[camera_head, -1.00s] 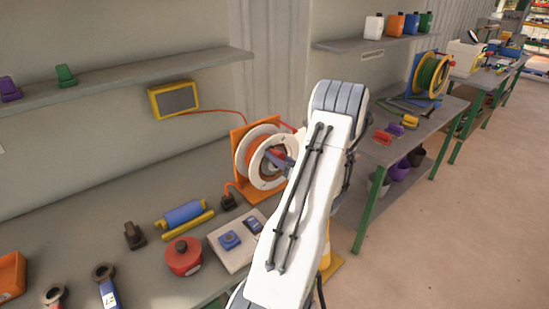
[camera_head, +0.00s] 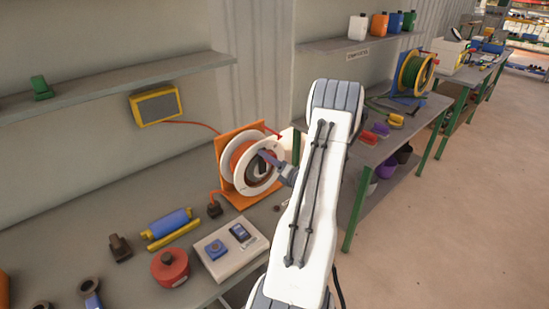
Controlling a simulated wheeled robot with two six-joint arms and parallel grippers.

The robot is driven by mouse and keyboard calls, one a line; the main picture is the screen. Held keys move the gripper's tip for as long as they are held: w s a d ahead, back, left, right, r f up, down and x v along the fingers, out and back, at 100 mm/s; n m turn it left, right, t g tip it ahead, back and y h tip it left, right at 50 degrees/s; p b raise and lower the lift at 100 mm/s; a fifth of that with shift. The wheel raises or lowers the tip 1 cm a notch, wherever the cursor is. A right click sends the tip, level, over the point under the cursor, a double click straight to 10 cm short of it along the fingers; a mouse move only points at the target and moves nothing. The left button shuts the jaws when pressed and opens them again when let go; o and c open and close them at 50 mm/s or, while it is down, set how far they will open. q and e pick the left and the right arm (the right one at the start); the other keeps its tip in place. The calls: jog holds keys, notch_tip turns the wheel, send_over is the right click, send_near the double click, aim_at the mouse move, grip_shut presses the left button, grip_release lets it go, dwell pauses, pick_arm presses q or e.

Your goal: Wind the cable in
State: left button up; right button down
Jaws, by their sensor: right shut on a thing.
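The cable reel has white round side plates (camera_head: 231,164) and stands in an orange frame (camera_head: 222,146) on the grey bench. Orange cable shows between the plates, and an orange cable end runs down to a dark plug (camera_head: 214,209) on the bench in front. My right gripper (camera_head: 268,158) is at the reel's front face, shut on what looks like its crank handle. The handle is mostly hidden by the gripper. My right arm covers the area to the right of the reel. My left gripper is out of view.
A yellow-framed box (camera_head: 156,105) is on the wall. Another bench (camera_head: 398,140) stands at right.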

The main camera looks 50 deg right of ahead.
jog(key=shift+d, duration=0.15)
jog(key=shift+c, duration=1.9)
grip_release()
jog(key=b+v, duration=0.3)
jog(key=v, duration=0.7)
jog(key=shift+s, duration=0.25)
jog(key=shift+w, duration=0.1)
